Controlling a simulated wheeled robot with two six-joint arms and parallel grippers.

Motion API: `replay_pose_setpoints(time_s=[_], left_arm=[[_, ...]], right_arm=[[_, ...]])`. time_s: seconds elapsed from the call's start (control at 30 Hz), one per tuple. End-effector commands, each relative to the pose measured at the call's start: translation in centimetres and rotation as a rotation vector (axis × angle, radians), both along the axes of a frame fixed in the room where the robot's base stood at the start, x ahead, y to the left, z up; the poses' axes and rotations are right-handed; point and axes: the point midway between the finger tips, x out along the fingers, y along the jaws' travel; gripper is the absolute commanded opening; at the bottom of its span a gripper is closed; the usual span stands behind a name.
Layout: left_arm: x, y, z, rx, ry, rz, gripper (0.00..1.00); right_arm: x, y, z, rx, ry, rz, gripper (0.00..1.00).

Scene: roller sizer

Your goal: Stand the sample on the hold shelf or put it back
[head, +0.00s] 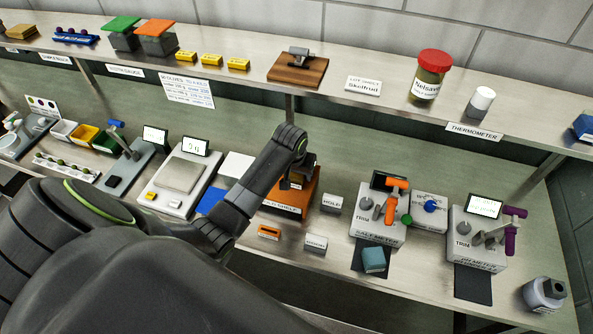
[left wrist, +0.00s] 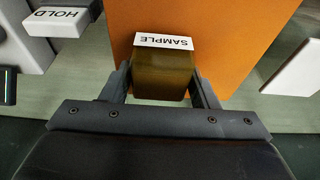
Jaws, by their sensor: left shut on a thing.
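My left gripper (left wrist: 160,88) is shut on the sample (left wrist: 160,74), a small brown-amber block-shaped container with a white SAMPLE label, held between the two fingers. In the head view my left gripper (head: 297,178) is at the orange stand (head: 287,207), mostly hidden by my own arm. The orange surface (left wrist: 230,40) fills the background behind the sample in the left wrist view. I cannot tell whether the sample touches it. A white HOLD sign (head: 332,202) stands just right of the orange stand; it also shows in the left wrist view (left wrist: 62,17). My right gripper is not in view.
A salt meter (head: 378,226) and a pH meter (head: 474,251) stand to the right, a scale (head: 180,174) to the left. A small orange block (head: 269,232) and a white sign (head: 315,242) lie in front. The upper shelf (head: 345,85) runs behind.

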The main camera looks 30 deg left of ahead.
Motion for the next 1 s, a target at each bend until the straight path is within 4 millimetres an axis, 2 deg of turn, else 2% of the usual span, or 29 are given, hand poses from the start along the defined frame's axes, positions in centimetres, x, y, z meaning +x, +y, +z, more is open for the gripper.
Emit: replay_pose_setpoints(time_s=[0.17,0.2,0.33,0.6,0.77,1.0], left_arm=[[0.0,0.0,-0.3,0.0,0.001,0.0,0.25],[0.0,0.0,-0.3,0.001,0.001,0.0,0.6],[0.0,0.0,-0.3,0.0,0.001,0.0,0.76],[0.0,0.0,-0.2,0.0,0.0,0.0,0.76],[-0.1,0.0,0.5,0.0,-0.001,0.0,0.76],[-0.9,-0.2,3.8,0.002,-0.006,-0.001,0.76]], right_arm=[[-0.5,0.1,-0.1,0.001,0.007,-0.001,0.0],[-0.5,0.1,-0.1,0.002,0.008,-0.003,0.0],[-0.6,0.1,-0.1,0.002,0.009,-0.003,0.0],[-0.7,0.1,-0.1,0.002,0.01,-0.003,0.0],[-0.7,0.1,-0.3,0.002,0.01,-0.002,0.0],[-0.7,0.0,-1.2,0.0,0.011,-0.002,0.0]])
